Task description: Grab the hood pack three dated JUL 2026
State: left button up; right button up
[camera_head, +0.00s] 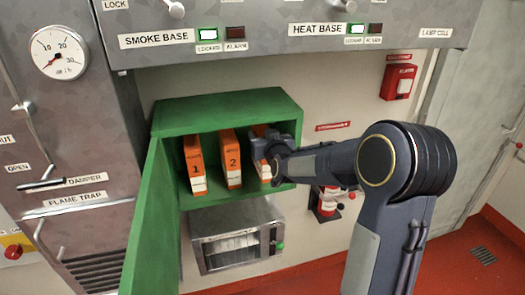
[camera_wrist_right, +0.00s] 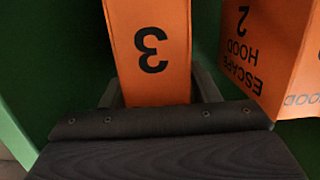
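Orange hood pack three (camera_wrist_right: 150,45) stands in the green cabinet (camera_head: 225,105), rightmost in its row. In the head view its lower front (camera_head: 265,172) shows below my gripper; no date can be read on it. My right gripper (camera_head: 270,150) is at this pack, and in the right wrist view its fingers lie on either side of it. Whether they press on it cannot be told. Pack two (camera_head: 231,160) and pack one (camera_head: 195,165) stand to its left. My left gripper is not in view.
The cabinet's green door (camera_head: 150,225) hangs open at the left. A grey metal box (camera_head: 238,240) is below the cabinet. A metal panel (camera_head: 290,35) juts out above. A red call box (camera_head: 398,81) and an extinguisher (camera_head: 328,202) are at the right.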

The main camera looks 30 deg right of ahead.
grip_shut()
jog(key=shift+r, duration=0.1)
jog(key=shift+r, duration=0.1)
